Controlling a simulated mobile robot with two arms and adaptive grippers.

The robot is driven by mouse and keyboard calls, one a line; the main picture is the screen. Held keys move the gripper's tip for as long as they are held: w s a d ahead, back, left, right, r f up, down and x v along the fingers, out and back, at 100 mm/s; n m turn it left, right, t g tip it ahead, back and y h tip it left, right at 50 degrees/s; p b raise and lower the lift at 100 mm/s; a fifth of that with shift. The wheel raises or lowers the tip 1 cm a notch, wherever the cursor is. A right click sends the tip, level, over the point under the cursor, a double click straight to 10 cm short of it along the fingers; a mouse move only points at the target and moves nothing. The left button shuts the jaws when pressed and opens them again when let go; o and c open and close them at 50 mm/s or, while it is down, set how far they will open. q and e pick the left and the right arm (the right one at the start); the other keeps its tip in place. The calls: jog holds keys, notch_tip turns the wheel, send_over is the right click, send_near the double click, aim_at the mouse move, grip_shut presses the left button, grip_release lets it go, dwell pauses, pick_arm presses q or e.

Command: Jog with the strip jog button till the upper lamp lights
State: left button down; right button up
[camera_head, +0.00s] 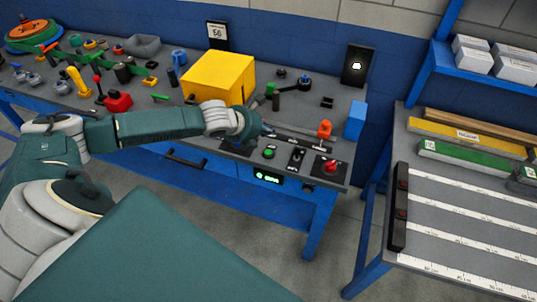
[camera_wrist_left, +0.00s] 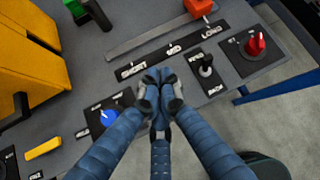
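My left gripper (camera_head: 257,129) is over the control panel at the bench's front edge. In the left wrist view its fingertips (camera_wrist_left: 158,92) are together with nothing seen between them. A green button (camera_head: 268,153) is just below the gripper in the head view; the fingers hide that spot in the wrist view. A blue button (camera_wrist_left: 109,117) lies left of the fingers. A black toggle (camera_head: 297,155) and a red knob (camera_head: 331,166) are to the right. I cannot read which button is the strip jog. A black bar on the right table has an upper lamp (camera_head: 403,184) and a lower lamp (camera_head: 402,213), both dark red.
An orange slider handle (camera_head: 324,129) stands behind the toggle, its scale marked short, mid, long. A yellow box (camera_head: 215,77) and a blue block (camera_head: 355,119) stand on the bench. A green-lit display (camera_head: 268,177) is on the front. A wall plate (camera_head: 357,65) glows white.

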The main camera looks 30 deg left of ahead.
pick_arm(q)
jog(key=b, duration=0.5)
send_over(267, 153)
notch_tip(267, 153, down, 5)
jog(key=shift+f, duration=0.2)
jog(key=shift+d+f, duration=0.1)
jog(key=shift+f, duration=0.9)
jog(key=shift+f, duration=0.4)
